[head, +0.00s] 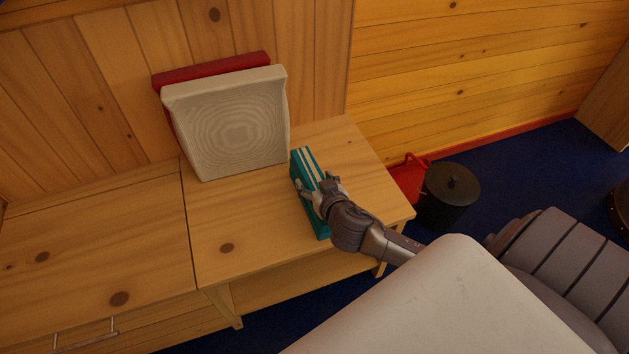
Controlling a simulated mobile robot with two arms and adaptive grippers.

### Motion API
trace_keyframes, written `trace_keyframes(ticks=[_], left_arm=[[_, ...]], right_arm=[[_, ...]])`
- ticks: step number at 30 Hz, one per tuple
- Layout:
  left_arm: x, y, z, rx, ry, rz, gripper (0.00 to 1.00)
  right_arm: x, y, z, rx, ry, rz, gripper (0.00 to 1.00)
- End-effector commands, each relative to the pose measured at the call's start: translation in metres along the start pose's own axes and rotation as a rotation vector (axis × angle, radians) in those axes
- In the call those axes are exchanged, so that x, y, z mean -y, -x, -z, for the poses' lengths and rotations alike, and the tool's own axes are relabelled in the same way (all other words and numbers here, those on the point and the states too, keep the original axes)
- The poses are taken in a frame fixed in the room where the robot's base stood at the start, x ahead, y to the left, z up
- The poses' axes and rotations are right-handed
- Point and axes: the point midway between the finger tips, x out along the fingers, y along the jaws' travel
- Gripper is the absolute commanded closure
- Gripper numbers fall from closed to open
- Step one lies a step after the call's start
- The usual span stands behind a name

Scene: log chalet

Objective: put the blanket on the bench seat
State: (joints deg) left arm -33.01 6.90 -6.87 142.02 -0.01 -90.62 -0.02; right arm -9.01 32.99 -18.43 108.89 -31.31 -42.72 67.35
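The blanket (306,160) is a folded teal block with white stripes. It lies at the right part of the wooden bench seat (240,215), and appears to rest on it. My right gripper (319,190) reaches in from the lower right, with its fingers on either side of the blanket's middle. The frame does not show whether the fingers press on it or stand loose around it. The gripper and wrist hide part of the blanket's middle and right side. My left gripper is not in view.
A pale cushion (230,120) leans on a red cushion (215,68) against the bench back. A black lidded pot (450,192) and a red object (408,180) stand on the blue floor beyond the bench's right end. The seat's left part is clear.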

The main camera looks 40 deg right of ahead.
Motion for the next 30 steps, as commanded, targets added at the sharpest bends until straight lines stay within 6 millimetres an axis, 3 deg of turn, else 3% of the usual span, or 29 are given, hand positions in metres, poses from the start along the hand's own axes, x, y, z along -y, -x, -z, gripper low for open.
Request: trace_keyframes(ticks=[3, 15, 21, 30], left_arm=[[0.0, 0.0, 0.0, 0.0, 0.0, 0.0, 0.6], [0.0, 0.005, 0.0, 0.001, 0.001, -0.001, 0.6], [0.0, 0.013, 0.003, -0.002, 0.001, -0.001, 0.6], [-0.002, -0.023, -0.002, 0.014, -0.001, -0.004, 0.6]], right_arm=[[0.0, 0.0, 0.0, 0.0, 0.001, 0.0, 0.08], [0.0, 0.004, 0.005, 0.001, 0.002, 0.0, 0.08], [0.0, 0.04, 0.004, 0.004, -0.002, 0.0, 0.08], [0.0, 0.101, 0.003, 0.004, -0.001, 0.0, 0.08]])
